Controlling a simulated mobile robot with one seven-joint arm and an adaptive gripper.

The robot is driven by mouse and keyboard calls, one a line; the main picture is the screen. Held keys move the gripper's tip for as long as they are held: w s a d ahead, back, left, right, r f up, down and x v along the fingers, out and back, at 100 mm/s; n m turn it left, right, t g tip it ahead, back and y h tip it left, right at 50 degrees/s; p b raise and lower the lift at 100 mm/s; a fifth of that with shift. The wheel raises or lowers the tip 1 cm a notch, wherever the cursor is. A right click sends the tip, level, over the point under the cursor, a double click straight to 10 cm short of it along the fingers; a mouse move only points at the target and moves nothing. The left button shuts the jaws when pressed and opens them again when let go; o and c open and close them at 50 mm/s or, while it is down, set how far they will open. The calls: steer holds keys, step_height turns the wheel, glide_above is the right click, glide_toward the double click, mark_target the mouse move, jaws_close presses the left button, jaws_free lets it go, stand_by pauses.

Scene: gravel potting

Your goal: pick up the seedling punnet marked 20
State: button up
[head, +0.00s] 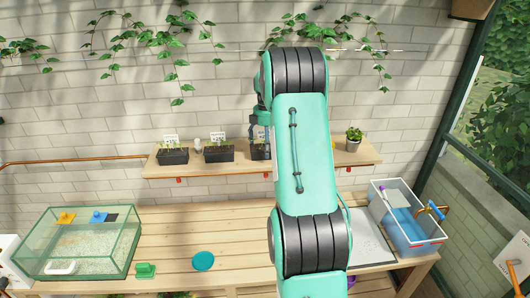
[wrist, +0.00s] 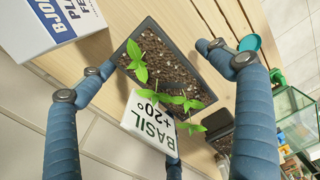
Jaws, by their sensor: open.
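In the wrist view, a dark punnet (wrist: 188,62) of brown soil and green seedlings carries a white label (wrist: 150,122) reading "BASIL +20°". My gripper (wrist: 158,60) is open, with one blue finger on either side of the punnet; I cannot tell whether either finger touches it. In the head view, the same punnet (head: 259,153) appears partly hidden behind my arm on the wall shelf (head: 215,170). My gripper (head: 262,122) is at it there, mostly hidden by the arm. Two other dark punnets, a left one (head: 173,157) and a middle one (head: 219,155), stand further left.
A white and blue box (wrist: 62,22) stands close beside the punnet in the wrist view. A potted plant (head: 354,140) is at the shelf's right. Below are a glass tank (head: 130,255), a teal saucer (head: 203,261) and a tub (head: 425,245). The bench middle is mostly clear.

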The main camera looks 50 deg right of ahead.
stand_by(0.4)
steer(key=c, duration=1.5)
steer(key=shift+r, duration=0.15)
steer(key=shift+r, duration=1.75)
steer(key=s+a, duration=0.3)
steer(key=s, duration=0.1)
steer(key=s+a+r, duration=0.1)
steer(key=s+a, duration=0.2)
steer(key=a, duration=0.1)
steer(key=s+a+b, duration=0.1)
steer(key=s+a, duration=0.3)
steer(key=shift+s+r, duration=0.15)
steer(key=shift+s, duration=0.2)
